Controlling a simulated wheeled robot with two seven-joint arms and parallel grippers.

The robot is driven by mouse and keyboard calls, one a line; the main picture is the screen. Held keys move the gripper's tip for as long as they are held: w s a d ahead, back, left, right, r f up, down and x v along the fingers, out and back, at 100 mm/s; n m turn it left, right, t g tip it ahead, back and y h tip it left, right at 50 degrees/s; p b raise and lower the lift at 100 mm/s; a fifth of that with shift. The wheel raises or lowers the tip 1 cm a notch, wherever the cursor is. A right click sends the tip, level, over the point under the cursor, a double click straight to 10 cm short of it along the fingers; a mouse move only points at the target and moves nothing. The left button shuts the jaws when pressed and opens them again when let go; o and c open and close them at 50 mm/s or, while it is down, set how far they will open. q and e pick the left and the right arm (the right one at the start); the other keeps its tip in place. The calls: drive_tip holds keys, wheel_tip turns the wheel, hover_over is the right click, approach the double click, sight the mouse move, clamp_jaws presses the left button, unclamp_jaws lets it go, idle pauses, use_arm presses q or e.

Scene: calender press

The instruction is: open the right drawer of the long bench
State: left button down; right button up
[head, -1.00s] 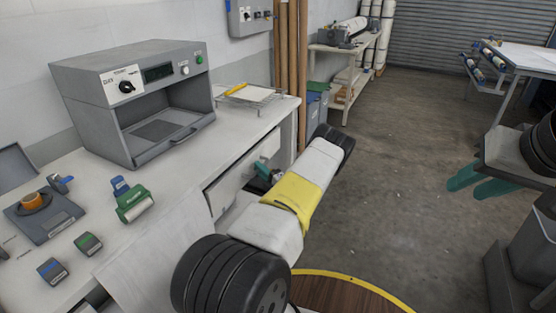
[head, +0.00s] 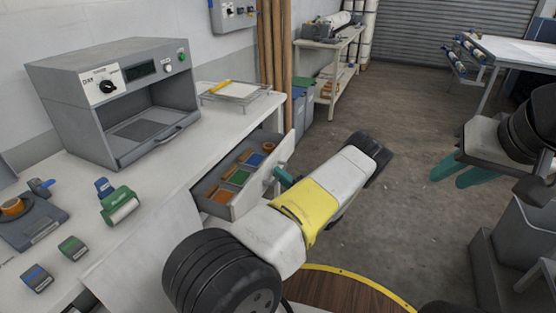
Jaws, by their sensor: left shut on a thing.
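The right drawer (head: 267,184) of the long bench (head: 165,170) stands pulled out from under the worktop. Several small orange, green and blue items lie inside it. My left gripper (head: 281,178) is at the drawer's front, shut on the drawer handle; my own forearm partly hides the gripper, the handle and the lower part of the front. My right gripper (head: 462,172) is at the right of the view, away from the bench; its two teal fingers are apart with nothing between them.
A grey cabinet (head: 70,105) and a wire rack (head: 235,93) stand on the bench, with small tools (head: 120,204) at the left. Grey bins (head: 300,105) stand beyond the bench end. The concrete floor (head: 400,110) right of the drawer is clear.

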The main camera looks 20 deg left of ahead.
use_arm(q)
drive_tip(key=s+d, duration=0.1)
drive_tip(key=d, duration=1.3)
drive_tip(key=shift+s, duration=0.15)
drive_tip(key=shift+d, duration=0.1)
drive_tip(key=c, duration=1.5)
unclamp_jaws()
drive_tip(key=shift+o, duration=0.2)
drive_tip(key=shift+d, duration=0.1)
drive_tip(key=v, duration=0.7)
drive_tip(key=shift+d, duration=0.2)
drive_tip(key=shift+s+f, duration=0.1)
drive_tip(key=shift+s, duration=0.05)
